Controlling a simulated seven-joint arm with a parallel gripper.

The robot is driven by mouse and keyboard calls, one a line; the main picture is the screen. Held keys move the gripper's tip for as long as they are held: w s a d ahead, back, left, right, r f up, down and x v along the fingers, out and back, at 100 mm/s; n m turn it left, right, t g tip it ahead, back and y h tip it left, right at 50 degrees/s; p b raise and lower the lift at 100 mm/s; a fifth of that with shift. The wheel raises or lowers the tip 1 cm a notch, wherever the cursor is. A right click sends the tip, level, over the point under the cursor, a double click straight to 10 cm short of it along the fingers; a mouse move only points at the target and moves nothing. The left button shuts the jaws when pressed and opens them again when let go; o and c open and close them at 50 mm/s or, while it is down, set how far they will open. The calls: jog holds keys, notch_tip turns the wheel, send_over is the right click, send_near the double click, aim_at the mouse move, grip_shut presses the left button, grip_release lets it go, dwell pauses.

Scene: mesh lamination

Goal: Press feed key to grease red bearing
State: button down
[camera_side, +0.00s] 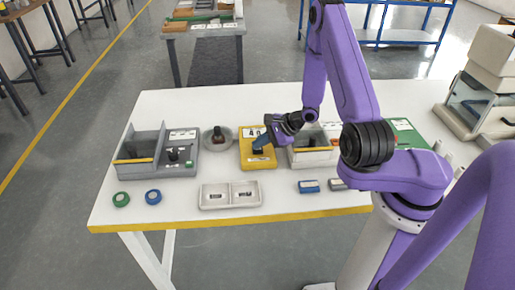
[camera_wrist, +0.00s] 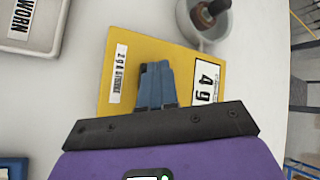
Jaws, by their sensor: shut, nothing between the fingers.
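My gripper (camera_side: 259,143) is shut and empty, its blue fingers pointing down over a yellow plate (camera_side: 255,163). In the wrist view the closed fingertips (camera_wrist: 154,68) are over the middle of this yellow plate (camera_wrist: 135,42), between two white labels; one reads "4 g". A dark part shows under the fingers in the side view; I cannot tell whether it is the feed key or whether they touch it. A round grey dish (camera_side: 228,145) left of the plate holds a dark, reddish-brown knobbed piece (camera_side: 217,134). I cannot make out a red bearing for certain.
A grey fixture (camera_side: 184,170) stands at the left, with a green ring (camera_side: 121,199) and a blue ring (camera_side: 153,197) before it. A pale two-part tray (camera_side: 230,206) lies in front. A pale bin (camera_side: 312,159) stands close right of the plate. Blue (camera_side: 309,186) and grey blocks lie front right.

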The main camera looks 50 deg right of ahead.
aim_at(260, 149)
jog(key=shift+f, duration=0.25)
dwell(0.4)
jog(key=shift+r, duration=1)
jog(key=shift+r, duration=2.5)
dwell(0.6)
notch_tip(260, 149, up, 4)
jog(key=shift+f, duration=0.1)
dwell(0.4)
jog(key=shift+f, duration=0.15)
